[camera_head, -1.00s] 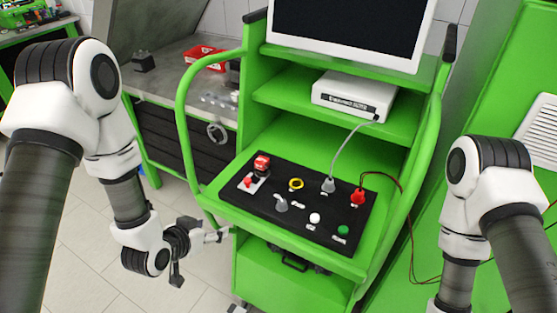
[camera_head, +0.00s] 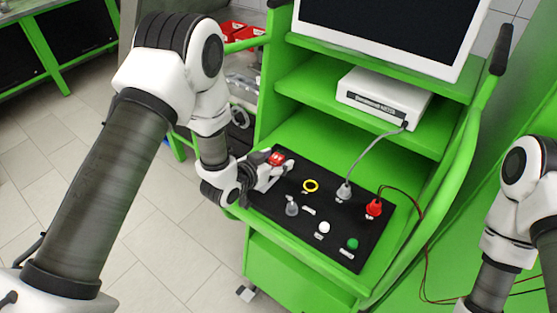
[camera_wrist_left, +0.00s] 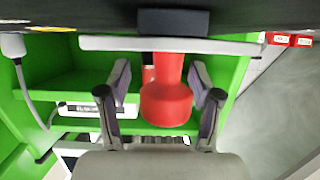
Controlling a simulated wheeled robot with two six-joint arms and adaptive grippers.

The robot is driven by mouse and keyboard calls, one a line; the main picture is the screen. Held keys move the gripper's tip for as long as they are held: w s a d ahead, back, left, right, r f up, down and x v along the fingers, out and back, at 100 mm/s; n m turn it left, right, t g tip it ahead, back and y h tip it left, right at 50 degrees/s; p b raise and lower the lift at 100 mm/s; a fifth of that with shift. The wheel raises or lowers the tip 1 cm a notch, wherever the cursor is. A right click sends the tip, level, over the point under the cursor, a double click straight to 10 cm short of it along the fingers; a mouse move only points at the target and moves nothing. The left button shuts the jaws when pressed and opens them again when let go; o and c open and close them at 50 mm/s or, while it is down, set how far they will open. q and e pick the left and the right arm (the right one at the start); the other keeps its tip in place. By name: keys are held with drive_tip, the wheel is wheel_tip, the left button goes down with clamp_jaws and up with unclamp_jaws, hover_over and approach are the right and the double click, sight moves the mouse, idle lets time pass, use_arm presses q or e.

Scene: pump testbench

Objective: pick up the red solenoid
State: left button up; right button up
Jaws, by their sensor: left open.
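The red solenoid (camera_head: 277,158) is at the back left corner of the black panel (camera_head: 345,250), partly hidden behind my left gripper (camera_head: 266,174). In the left wrist view, a rounded red part (camera_wrist_left: 166,102) is between the two spread fingers of my left gripper (camera_wrist_left: 165,97), with gaps showing on both sides. A light plate (camera_wrist_left: 120,43) and a dark block show behind it. The fingers are open and hold nothing that I can see. My right arm shows at the right edge of the head view, but its gripper is out of view.
A white box (camera_head: 382,98) sits on the shelf above. Green cart rails (camera_head: 460,170) border the workspace.

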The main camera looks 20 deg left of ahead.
use_arm(q)
drive_tip(key=shift+s+a+r, duration=0.1)
drive_tip(key=shift+s, duration=0.05)
drive_tip(key=shift+c, duration=0.7)
drive_tip(key=shift+s, duration=0.1)
drive_tip(key=c, duration=0.5)
clamp_jaws()
drive_tip(key=shift+r, duration=0.1)
